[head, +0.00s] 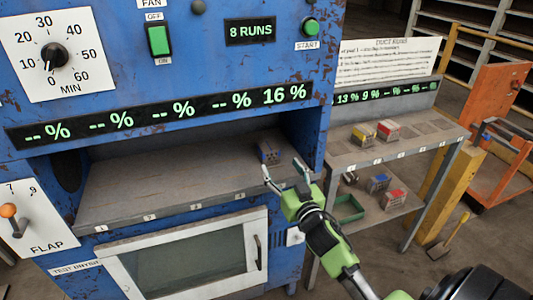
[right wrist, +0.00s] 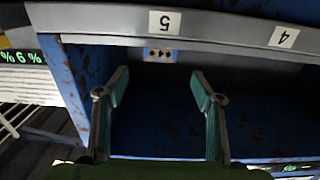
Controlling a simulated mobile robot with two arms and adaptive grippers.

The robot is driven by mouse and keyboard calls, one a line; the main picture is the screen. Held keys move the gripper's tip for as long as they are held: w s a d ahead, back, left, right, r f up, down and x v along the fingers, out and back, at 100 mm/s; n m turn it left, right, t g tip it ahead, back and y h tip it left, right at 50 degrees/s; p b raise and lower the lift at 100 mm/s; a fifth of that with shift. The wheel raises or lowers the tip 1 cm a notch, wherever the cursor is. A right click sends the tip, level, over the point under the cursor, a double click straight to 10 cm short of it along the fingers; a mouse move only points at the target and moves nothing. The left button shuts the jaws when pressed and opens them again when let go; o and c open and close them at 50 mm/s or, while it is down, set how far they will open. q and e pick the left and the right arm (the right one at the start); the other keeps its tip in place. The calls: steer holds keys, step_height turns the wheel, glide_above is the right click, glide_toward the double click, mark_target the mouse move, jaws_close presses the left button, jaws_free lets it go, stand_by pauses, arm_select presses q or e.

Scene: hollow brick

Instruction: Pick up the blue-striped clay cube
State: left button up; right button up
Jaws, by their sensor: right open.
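A small clay cube with blue on it (head: 268,152) sits on the shelf of the blue machine, at its right end, behind the label 5. In the right wrist view its face with dark holes (right wrist: 160,55) shows just past the shelf edge, between the fingertips in the picture. My right gripper (head: 284,174) is open and empty, in front of the shelf edge and apart from the cube. Its two fingers also show spread in the right wrist view (right wrist: 160,76). My left gripper is out of view.
The machine shelf (head: 150,180) is otherwise bare. The machine's right wall (head: 318,120) stands close beside the cube. A side rack (head: 440,133) holds a yellow-marked cube (head: 363,135) and a red-marked one (head: 388,131); below are another blue-marked cube (head: 378,184) and a green tray (head: 349,208).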

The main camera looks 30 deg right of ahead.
mark_target(272, 153)
steer(key=x, duration=0.5)
steer(key=shift+w+a+f, duration=0.1)
steer(key=shift+a, duration=0.05)
steer(key=shift+p+x, duration=0.6)
steer(key=shift+x, duration=2.05)
steer(key=c, duration=1.2)
